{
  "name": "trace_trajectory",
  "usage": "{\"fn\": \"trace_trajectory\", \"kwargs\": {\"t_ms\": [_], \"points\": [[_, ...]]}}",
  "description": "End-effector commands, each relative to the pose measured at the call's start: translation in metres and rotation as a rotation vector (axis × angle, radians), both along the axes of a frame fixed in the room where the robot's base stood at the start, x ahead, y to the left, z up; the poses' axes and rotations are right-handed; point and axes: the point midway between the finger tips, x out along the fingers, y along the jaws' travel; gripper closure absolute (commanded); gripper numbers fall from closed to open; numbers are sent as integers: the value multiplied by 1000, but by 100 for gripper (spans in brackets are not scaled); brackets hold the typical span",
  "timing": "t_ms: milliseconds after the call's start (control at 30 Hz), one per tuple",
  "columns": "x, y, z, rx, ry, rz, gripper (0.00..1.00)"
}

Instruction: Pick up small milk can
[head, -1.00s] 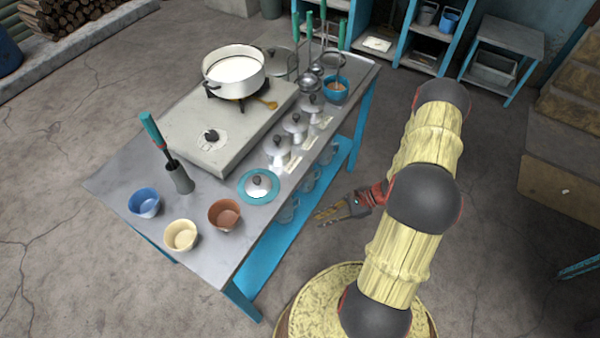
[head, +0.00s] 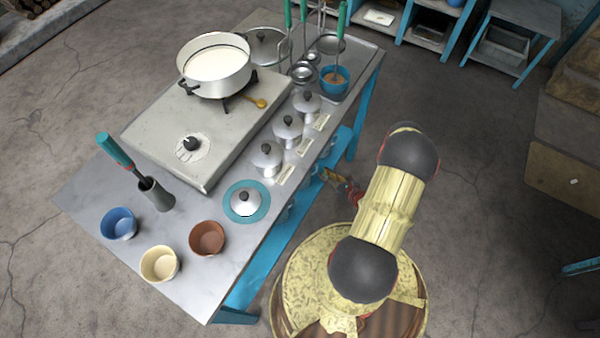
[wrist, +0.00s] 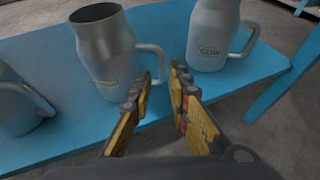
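Grey metal milk cans stand on the blue lower shelf (wrist: 60,152). In the wrist view, the middle can (wrist: 107,58) has a label and a handle on its right. The right can (wrist: 212,35) is labelled "COW". Part of another can (wrist: 22,105) shows at the left edge. I cannot tell which is the small one. My gripper (wrist: 163,80) is open, its fingers apart and empty, in front of the gap between the middle and right cans. The left finger is close to the middle can's handle; contact is unclear. In the head view, my gripper (head: 343,186) is beside the table's right edge.
The metal table (head: 90,195) above holds a stove with a white pot (head: 216,66), several lidded pots, a teal-rimmed lidded dish (head: 246,202) and three bowls. A blue shelf leg (wrist: 285,85) stands at the right of the wrist view.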

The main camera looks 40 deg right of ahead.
Motion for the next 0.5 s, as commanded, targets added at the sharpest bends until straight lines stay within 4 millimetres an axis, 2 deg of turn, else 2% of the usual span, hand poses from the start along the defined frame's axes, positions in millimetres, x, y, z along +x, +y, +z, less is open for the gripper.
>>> {"fn": "trace_trajectory", "kwargs": {"t_ms": [500], "points": [[56,0,-29,-2,1,8,82]]}}
